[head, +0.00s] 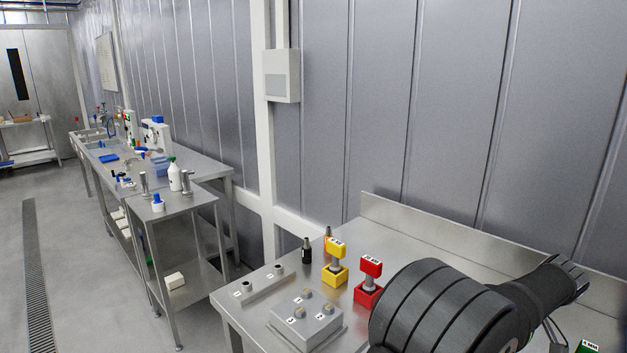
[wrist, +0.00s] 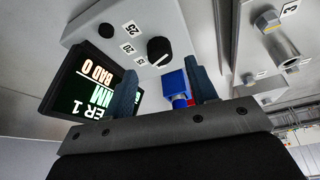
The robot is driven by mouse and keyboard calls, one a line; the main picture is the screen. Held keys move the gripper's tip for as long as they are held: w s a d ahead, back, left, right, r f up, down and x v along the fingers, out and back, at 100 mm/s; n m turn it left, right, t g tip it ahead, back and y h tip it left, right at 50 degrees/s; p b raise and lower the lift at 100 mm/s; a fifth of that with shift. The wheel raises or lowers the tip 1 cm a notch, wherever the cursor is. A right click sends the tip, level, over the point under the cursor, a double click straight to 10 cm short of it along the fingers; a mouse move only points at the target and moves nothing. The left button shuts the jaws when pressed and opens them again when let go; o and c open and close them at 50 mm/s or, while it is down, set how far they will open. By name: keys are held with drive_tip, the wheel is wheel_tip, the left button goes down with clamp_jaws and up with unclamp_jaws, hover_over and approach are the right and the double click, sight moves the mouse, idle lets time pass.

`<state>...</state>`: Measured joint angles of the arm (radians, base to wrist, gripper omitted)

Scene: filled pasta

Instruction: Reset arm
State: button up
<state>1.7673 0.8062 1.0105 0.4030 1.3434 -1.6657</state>
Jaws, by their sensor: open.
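My gripper (wrist: 161,72) is open in the wrist view, its two blue-grey fingers spread apart. A small blue block (wrist: 174,84) shows between them, close to the right finger; nothing is visibly clamped, and I cannot tell how far off it is. In the head view my dark arm (head: 440,310) reaches in from the lower right above the steel bench (head: 420,235) and hides part of it.
A grey panel with a black knob (wrist: 159,50) and a lit display (wrist: 88,85) face the wrist camera; metal fittings (wrist: 287,53) are at right. On the bench are a red-handled piece (head: 371,267), a yellow-handled piece (head: 337,248) and a grey numbered block (head: 285,325).

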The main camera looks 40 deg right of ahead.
drive_tip(key=shift+x, duration=2.25)
drive_tip(key=v, duration=1.7)
drive_tip(key=x, duration=1.7)
drive_tip(key=m, duration=0.2)
drive_tip(key=m+h, duration=0.1)
drive_tip(key=m, duration=0.1)
drive_tip(key=shift+a+h, duration=0.15)
drive_tip(key=shift+h, duration=0.15)
drive_tip(key=m+g, duration=0.1)
drive_tip(key=m, duration=0.1)
drive_tip(key=m+h, duration=0.1)
drive_tip(key=m, duration=0.1)
drive_tip(key=shift+w+m+g, duration=0.15)
drive_tip(key=shift+m+g, duration=0.15)
drive_tip(key=shift+g, duration=0.1)
drive_tip(key=m, duration=0.2)
drive_tip(key=m+g, duration=0.1)
drive_tip(key=m, duration=0.1)
drive_tip(key=shift+w+a+m+g+h, duration=0.1)
drive_tip(key=shift+w+m+g+h, duration=0.05)
drive_tip(key=shift+m+g+h, duration=0.45)
drive_tip(key=shift+m+g, duration=0.4)
drive_tip(key=shift+m, duration=1.2)
